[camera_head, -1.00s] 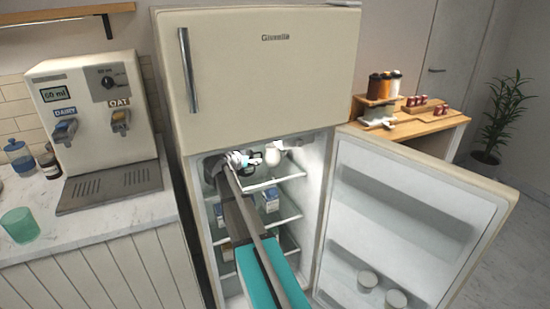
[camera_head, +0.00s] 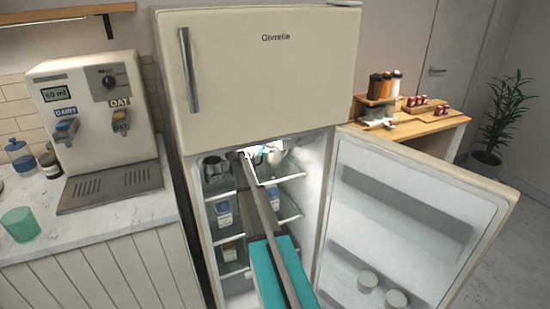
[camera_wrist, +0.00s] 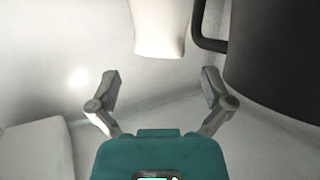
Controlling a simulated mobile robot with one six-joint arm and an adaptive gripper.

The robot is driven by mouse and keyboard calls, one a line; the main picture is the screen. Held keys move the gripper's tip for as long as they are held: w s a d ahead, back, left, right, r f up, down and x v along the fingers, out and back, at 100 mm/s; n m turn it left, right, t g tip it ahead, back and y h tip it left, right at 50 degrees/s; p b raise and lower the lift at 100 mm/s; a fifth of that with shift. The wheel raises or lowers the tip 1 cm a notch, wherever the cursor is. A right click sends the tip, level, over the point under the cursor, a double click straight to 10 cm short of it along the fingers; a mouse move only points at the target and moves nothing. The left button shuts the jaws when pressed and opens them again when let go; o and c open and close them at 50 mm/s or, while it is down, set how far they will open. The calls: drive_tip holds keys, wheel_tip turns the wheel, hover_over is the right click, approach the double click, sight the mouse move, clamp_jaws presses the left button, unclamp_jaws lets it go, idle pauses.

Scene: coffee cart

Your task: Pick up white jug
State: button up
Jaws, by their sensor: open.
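The white jug (camera_head: 273,155) stands on the top shelf of the open fridge, to the right. My gripper (camera_head: 258,153) is inside the fridge at that shelf, just left of the jug and partly lost in the glare. In the wrist view a smooth white shape, which looks like part of the white jug (camera_wrist: 160,28), hangs at the top centre. My open gripper (camera_wrist: 160,90) has its two fingers spread wide below it, with nothing between them. I cannot tell how far the jug is from the fingertips.
A dark metal jug (camera_head: 212,170) stands on the same shelf at left; it fills the right of the wrist view (camera_wrist: 280,60). Cartons (camera_head: 224,213) stand on the lower shelf. The fridge door (camera_head: 400,215) is open to the right. A pale block (camera_wrist: 35,152) shows lower left at the wrist.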

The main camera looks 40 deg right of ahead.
sight(273, 147)
drive_tip(key=shift+r+b+x, duration=0.2)
drive_tip(key=shift+b+x, duration=0.8)
drive_tip(key=shift+x, duration=2.25)
drive_tip(key=shift+d, duration=0.1)
drive_tip(key=c, duration=1)
